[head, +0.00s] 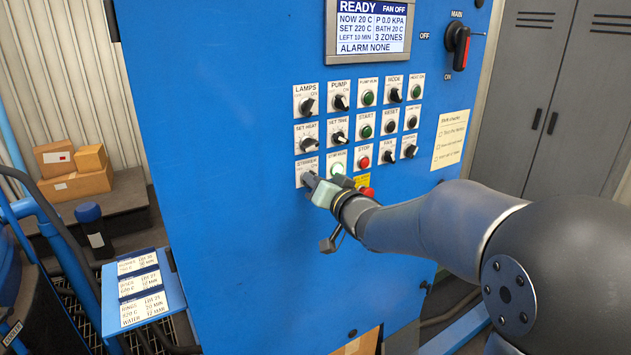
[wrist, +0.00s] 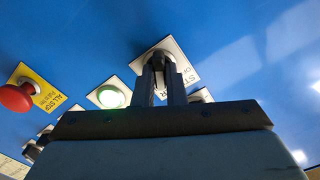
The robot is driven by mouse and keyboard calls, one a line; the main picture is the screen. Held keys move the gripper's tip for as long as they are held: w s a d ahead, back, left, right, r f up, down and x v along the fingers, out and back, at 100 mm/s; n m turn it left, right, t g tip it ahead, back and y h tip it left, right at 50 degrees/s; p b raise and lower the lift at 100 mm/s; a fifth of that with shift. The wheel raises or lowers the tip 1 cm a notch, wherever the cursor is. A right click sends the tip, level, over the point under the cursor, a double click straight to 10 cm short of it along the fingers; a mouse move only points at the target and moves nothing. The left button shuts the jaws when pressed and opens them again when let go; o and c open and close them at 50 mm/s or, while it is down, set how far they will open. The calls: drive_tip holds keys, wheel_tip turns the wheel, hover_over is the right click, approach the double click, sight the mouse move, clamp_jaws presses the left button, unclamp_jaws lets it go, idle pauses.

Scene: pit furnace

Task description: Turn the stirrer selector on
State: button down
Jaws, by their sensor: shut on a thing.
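The stirrer selector's white label plate (head: 306,164) is at the bottom left of the button rows on the blue cabinet. My gripper (head: 312,181) is at this plate, with its fingers pointing into the panel. In the wrist view the two dark fingers of my gripper (wrist: 163,78) are shut on the selector's dark knob, in front of the tilted stirrer plate (wrist: 183,63). The fingers hide most of the knob, so I cannot tell which way it points.
A lit green button (head: 339,163) sits right beside my gripper. The red all-stop button (wrist: 15,98) on its yellow plate is close by. Other knobs and buttons fill the rows above. A screen (head: 367,30) reads READY. A main switch (head: 457,42) is at the upper right.

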drive_tip(key=c, duration=1.5)
unclamp_jaws()
drive_tip(key=b+v, duration=0.2)
drive_tip(key=v, duration=1.5)
drive_tip(key=shift+s+d+b, duration=0.15)
drive_tip(key=shift+s+b, duration=0.1)
drive_tip(key=shift+b, duration=0.15)
drive_tip(key=s+d+f+m+g+h, duration=0.3)
drive_tip(key=s+d+f+g+h, duration=0.1)
drive_tip(key=d+f+h, duration=0.7)
drive_tip(key=s+a+f+g, duration=0.1)
drive_tip(key=s+f+g, duration=0.2)
drive_tip(key=s, duration=0.3)
drive_tip(key=s+a+f+n+g, duration=0.1)
drive_tip(key=s+f+g, duration=0.2)
drive_tip(key=s+f, duration=0.1)
drive_tip(key=s+a+f+n+g+y, duration=0.1)
drive_tip(key=s+f+g, duration=0.2)
drive_tip(key=s, duration=0.4)
drive_tip(key=shift+s+f+g, duration=0.2)
drive_tip(key=shift+s+g, duration=0.1)
drive_tip(key=shift+g, duration=0.3)
